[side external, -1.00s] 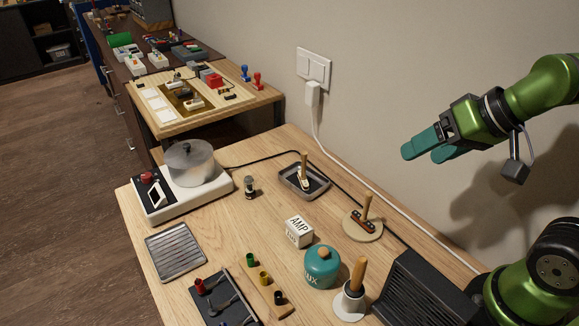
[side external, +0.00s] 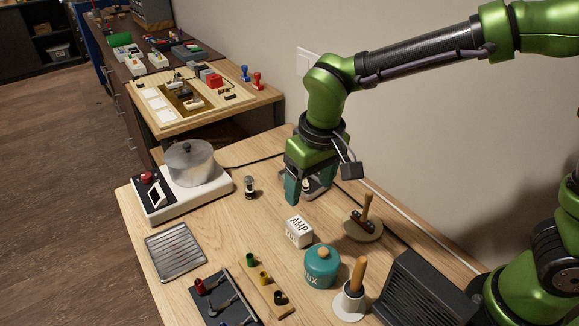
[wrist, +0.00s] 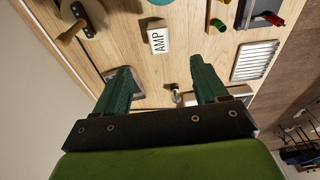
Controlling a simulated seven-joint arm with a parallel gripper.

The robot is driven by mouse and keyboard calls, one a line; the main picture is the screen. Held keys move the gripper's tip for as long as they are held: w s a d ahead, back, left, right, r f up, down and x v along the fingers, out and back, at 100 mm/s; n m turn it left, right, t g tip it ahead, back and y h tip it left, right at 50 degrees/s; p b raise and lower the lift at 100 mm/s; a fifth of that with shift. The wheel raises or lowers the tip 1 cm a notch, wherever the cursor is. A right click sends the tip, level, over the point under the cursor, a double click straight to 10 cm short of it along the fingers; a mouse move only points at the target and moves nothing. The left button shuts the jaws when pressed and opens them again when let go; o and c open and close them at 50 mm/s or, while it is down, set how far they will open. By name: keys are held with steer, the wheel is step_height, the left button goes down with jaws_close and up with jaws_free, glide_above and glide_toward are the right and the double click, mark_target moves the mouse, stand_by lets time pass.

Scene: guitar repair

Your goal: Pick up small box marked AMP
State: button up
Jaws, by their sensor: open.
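The small white box marked AMP (side external: 299,232) sits on the wooden workbench, left of the teal round pot's far side. It also shows in the wrist view (wrist: 158,41), beyond my fingertips and near the middle. My gripper (side external: 294,196) is open and empty, pointing down above the bench, just behind the box in the side view. My gripper partly hides the dark tray with a brush.
A teal pot (side external: 321,266) stands close in front of the box. A round stand with a wooden handle (side external: 363,226) is to its right. A small dark-topped bottle (side external: 250,187) and a hot plate (side external: 185,195) are to the left. Bare bench lies left of the box.

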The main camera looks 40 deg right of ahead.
glide_toward(300, 225)
steer(key=f, duration=0.5)
steer(key=shift+w+f, duration=0.15)
steer(key=shift+w, duration=0.1)
steer(key=shift+w+f, duration=0.2)
steer(key=shift+f, duration=0.8)
steer(key=shift+w+f, duration=0.15)
steer(key=shift+f, duration=0.8)
steer(key=shift+w+f, duration=0.2)
steer(key=shift+f, duration=0.8)
steer(key=shift+c, duration=0.4)
steer(key=c, duration=1)
steer(key=shift+r, duration=0.15)
